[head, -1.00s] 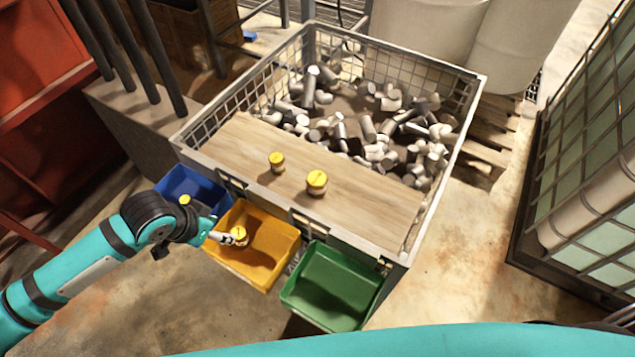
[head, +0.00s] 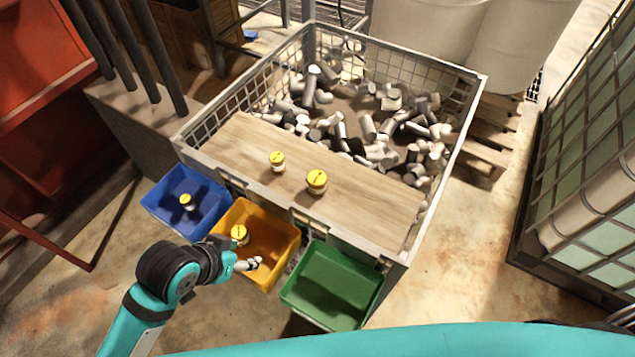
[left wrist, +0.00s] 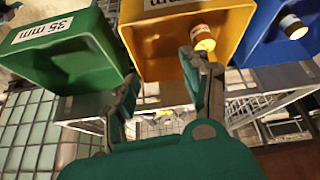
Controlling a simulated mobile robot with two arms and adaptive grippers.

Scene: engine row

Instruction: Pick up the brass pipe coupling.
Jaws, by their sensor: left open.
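Several small, brass-like cylinders with yellow tops are in view; I cannot tell which one the task means. Two couplings stand on the wooden board, a smaller left one (head: 277,161) and a larger right one (head: 317,182). Another coupling (head: 239,234) is in the yellow bin (head: 285,243), and it also shows in the left wrist view (left wrist: 204,40). One more coupling (head: 187,202) is in the blue bin (head: 165,190). My left gripper (head: 254,264) is open and empty at the near side of the yellow bin, apart from its coupling. My right gripper is out of view.
A green bin (head: 325,285), empty, hangs to the right of the yellow one. Behind the board, the mesh crate (head: 440,205) holds many grey and white pipe pieces. A caged container (head: 585,170) stands at the right; a red cabinet (head: 40,120) stands at the left.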

